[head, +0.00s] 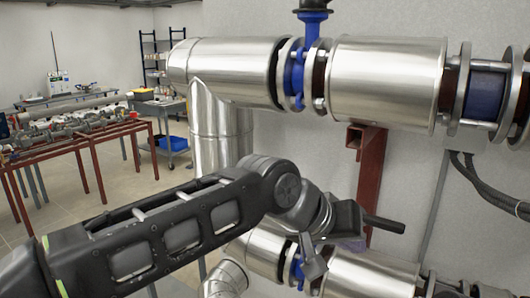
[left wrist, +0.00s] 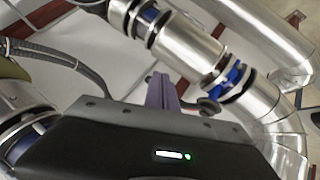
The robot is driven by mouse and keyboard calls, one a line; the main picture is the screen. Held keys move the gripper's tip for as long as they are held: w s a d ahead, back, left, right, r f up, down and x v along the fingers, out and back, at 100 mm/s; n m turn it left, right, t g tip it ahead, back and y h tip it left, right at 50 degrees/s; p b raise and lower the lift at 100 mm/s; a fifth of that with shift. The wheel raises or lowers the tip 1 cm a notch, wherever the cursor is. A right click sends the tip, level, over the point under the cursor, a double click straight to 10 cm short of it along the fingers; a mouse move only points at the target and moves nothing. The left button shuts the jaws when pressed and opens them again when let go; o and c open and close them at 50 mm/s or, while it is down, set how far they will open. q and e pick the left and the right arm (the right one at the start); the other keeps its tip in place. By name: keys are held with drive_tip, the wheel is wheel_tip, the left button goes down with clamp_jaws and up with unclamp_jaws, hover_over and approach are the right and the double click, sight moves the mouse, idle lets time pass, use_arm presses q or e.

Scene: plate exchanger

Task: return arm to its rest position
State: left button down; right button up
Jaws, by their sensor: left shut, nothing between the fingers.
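My left arm (head: 170,235) reaches in from the left of the head view, across the lower middle. Its gripper (head: 351,242) is at the right end of the arm, in front of the lower pipe run. In the left wrist view the purple fingers of this gripper (left wrist: 162,93) are together with nothing between them. The gripper appears apart from the pipes, though its exact distance is hard to judge. My right gripper is not in view.
A large silver upper pipe (head: 385,82) with a blue valve (head: 298,72) runs above the arm. A silver lower pipe (head: 365,272) lies below and behind the gripper. A red post (head: 370,180) stands behind. A red-framed bench (head: 95,145) is at the far left, with open floor before it.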

use_arm(q)
drive_tip(key=w+f, duration=0.2)
drive_tip(key=f, duration=0.7)
drive_tip(key=w+f, duration=0.3)
drive_tip(key=f, duration=0.6)
drive_tip(key=s+a+f, duration=0.1)
drive_tip(key=a+f, duration=0.2)
drive_tip(key=f, duration=0.3)
drive_tip(key=s+a+f+n+y, duration=0.1)
drive_tip(key=a+f, duration=0.2)
drive_tip(key=f, duration=0.4)
drive_tip(key=s+a+f, duration=0.1)
drive_tip(key=a+f, duration=0.2)
drive_tip(key=f, duration=0.3)
drive_tip(key=s+a+f+n+g+y, duration=0.1)
drive_tip(key=s+a+f+n+g, duration=0.1)
drive_tip(key=s+a+f, duration=0.5)
drive_tip(key=s+a+f+n+g+y, duration=0.1)
drive_tip(key=s+a+f, duration=0.6)
drive_tip(key=s+f, duration=0.7)
drive_tip(key=shift+s+f+n+g+y, duration=0.25)
drive_tip(key=shift+s+n+g+y, duration=0.15)
drive_tip(key=shift+n+g, duration=0.45)
